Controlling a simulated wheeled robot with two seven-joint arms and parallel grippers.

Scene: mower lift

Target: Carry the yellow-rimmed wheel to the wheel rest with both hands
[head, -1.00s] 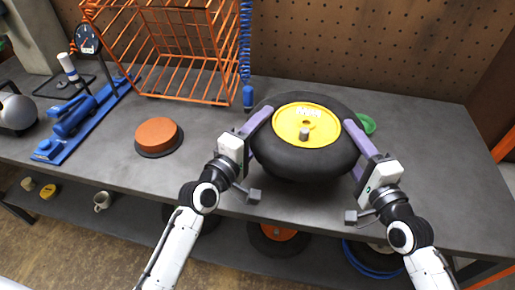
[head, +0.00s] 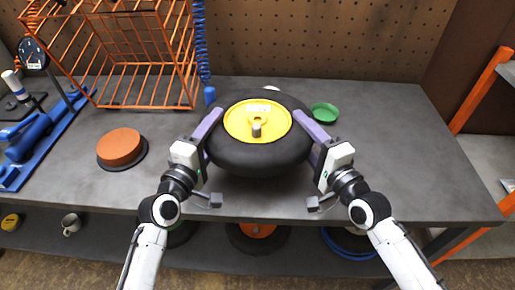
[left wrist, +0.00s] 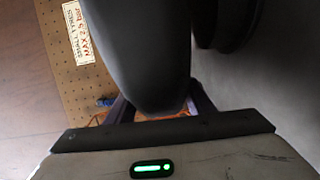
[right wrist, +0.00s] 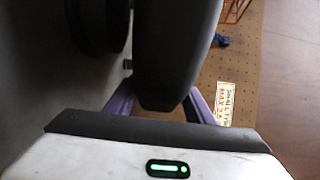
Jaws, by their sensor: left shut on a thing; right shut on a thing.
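The yellow-rimmed wheel (head: 252,158) is a fat black tyre with a yellow hub and a grey centre stub, seen over the bench in the head view. My left gripper (head: 212,132) is shut on its left side and my right gripper (head: 310,130) on its right side. The tyre also fills the left wrist view (left wrist: 145,55) and the right wrist view (right wrist: 170,50), between the purple fingers. A dark round shape (right wrist: 98,25) shows between tyre and bench. I cannot tell whether it is the wheel rest, which I cannot clearly identify elsewhere.
An orange wire cage (head: 140,60) stands back left. An orange-topped disc (head: 121,148) lies left of the wheel; a green dish (head: 324,112) lies behind right. The bench's right part (head: 400,150) is clear. An orange-framed unit (head: 485,90) stands beyond its right end.

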